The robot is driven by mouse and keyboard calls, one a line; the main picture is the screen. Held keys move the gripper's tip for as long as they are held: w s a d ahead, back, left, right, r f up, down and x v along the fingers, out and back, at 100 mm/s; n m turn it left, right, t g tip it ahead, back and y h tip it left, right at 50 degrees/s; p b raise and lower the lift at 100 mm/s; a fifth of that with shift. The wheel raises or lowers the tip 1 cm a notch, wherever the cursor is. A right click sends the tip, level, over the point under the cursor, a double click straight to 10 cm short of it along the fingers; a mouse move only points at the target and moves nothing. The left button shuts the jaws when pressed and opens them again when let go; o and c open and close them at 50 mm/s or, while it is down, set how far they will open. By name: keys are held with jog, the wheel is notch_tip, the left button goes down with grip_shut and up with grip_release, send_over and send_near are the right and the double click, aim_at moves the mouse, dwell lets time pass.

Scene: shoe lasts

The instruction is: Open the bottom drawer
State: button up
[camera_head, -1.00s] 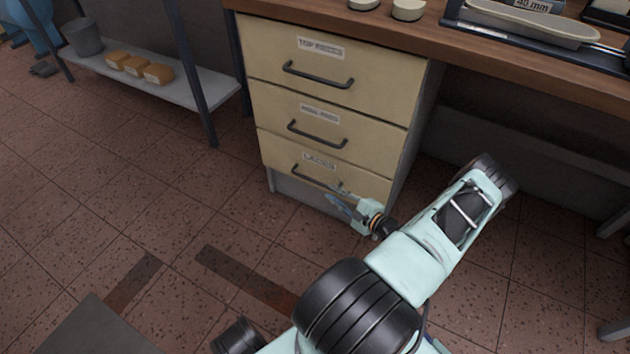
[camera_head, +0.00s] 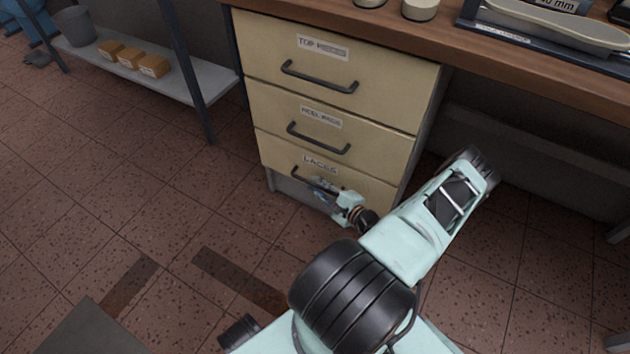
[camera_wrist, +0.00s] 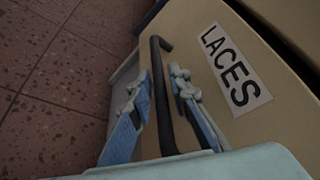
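The bottom drawer (camera_head: 368,186) is a cream drawer front labelled LACES, the lowest in the cabinet, and it looks closed. Its dark bar handle (camera_head: 299,172) is partly hidden behind my gripper (camera_head: 322,190) in the head view. In the wrist view the handle (camera_wrist: 160,80) runs up between the two blue-padded fingers of my gripper (camera_wrist: 160,92). The fingers are apart, one on each side of the bar, with gaps visible. The LACES label (camera_wrist: 232,68) is to the right of the handle in that view.
Two closed drawers, TOP PIECES (camera_head: 395,93) and HEEL PEGS (camera_head: 388,143), are above. The wooden bench top (camera_head: 480,62) overhangs them. A low shelf (camera_head: 190,88) with several small boxes stands left. The tiled floor (camera_head: 150,215) before the cabinet is clear.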

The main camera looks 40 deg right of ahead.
jog(key=shift+w, duration=0.25)
grip_shut()
jog(key=shift+a, duration=0.1)
dwell(0.3)
